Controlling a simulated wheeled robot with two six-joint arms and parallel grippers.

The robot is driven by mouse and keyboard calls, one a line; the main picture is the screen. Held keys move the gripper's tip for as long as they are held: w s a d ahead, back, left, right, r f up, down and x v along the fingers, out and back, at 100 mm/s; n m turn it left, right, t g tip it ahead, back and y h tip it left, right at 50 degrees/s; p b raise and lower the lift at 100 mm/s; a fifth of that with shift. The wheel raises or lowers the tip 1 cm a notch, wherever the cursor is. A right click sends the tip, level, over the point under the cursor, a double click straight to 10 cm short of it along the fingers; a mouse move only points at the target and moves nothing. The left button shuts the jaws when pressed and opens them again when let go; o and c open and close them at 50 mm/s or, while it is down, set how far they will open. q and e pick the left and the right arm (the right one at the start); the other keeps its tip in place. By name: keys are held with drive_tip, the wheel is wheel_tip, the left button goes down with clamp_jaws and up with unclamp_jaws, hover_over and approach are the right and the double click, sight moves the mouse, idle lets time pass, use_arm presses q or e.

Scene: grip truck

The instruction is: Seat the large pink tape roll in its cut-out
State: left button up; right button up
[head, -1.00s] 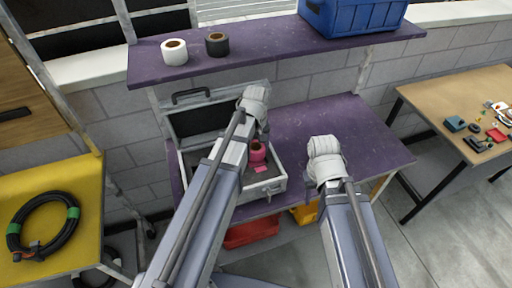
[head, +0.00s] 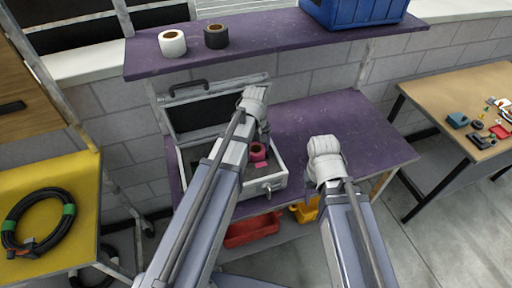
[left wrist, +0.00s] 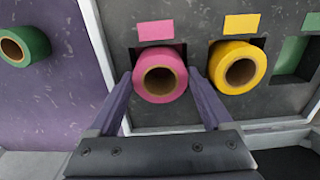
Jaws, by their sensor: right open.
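The large pink tape roll (left wrist: 160,75) is at its dark cut-out in the foam of the open case, below a pink label (left wrist: 155,30). A dark strip of the cut-out shows beside it; how deep it sits I cannot tell. My left gripper (left wrist: 160,72) has one finger against each side of the roll. In the head view the pink roll (head: 258,152) shows beside my left gripper (head: 254,108), whose fingers are hidden behind its wrist. My right gripper (head: 326,160) is over the purple table, right of the case, open and apart from the rolls.
A yellow roll (left wrist: 238,67) stands in the neighbouring cut-out, and a green-lined cut-out (left wrist: 292,55) is empty. A green roll (left wrist: 22,46) lies on the purple table outside the case (head: 268,188). White (head: 172,43) and black (head: 216,36) rolls stand on the shelf above.

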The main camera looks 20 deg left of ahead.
use_arm(q)
drive_tip(key=shift+o, duration=1)
wheel_tip(320, 180, up, 8)
drive_tip(key=p, duration=0.8)
drive_tip(key=shift+d+f, duration=0.1)
drive_tip(key=shift+f, duration=0.1)
drive_tip(key=s+d+f+m+b, duration=0.2)
drive_tip(key=s+d+m, duration=0.3)
drive_tip(key=s, duration=0.2)
drive_tip(key=s+d+f+m+y+b, duration=0.1)
drive_tip(key=s+d+f+m+b, duration=0.1)
drive_tip(key=s+d+m, duration=0.3)
drive_tip(key=shift+s+d+f+m+b, duration=0.15)
drive_tip(key=shift+s+f+m+b, duration=0.35)
drive_tip(key=shift+s, duration=0.65)
drive_tip(key=shift+r, duration=0.15)
